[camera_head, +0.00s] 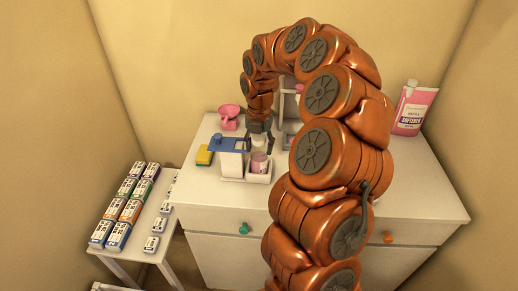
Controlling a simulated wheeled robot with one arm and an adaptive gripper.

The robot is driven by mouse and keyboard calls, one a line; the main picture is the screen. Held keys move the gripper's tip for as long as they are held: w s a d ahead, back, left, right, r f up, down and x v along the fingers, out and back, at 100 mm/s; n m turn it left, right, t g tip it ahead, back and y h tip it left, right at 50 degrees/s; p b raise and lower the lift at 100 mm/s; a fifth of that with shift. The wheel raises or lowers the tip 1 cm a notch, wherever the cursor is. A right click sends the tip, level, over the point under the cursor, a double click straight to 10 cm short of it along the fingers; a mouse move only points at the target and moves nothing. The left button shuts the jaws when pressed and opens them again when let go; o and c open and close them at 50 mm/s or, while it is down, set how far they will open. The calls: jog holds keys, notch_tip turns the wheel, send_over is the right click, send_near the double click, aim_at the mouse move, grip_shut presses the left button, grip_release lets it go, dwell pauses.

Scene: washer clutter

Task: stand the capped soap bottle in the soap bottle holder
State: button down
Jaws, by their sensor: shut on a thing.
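My gripper (261,146) points down over the left part of the white counter, its dark fingers around the pale upper part of a small bottle. The bottle (259,163), which I take for the soap bottle, looks upright, with a pinkish label low on its side. The bottle's top is partly hidden by the fingers. Below it is a low white tray-like holder (259,179). The bottle's lower end appears within or just above the holder's rim; I cannot tell whether it touches the floor of it.
A white box with a blue top (231,145) stands close left of the gripper. A yellow sponge (204,156) and pink cup (229,116) are farther left and back. A pink softener pack (414,108) stands at back right. A side table (146,225) holds several small boxes.

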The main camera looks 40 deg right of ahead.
jog(key=c, duration=0.7)
grip_release()
jog(key=shift+o, duration=0.2)
notch_tip(320, 180, up, 12)
jog(key=b, duration=0.3)
jog(key=shift+f, duration=0.25)
jog(key=shift+r, duration=0.2)
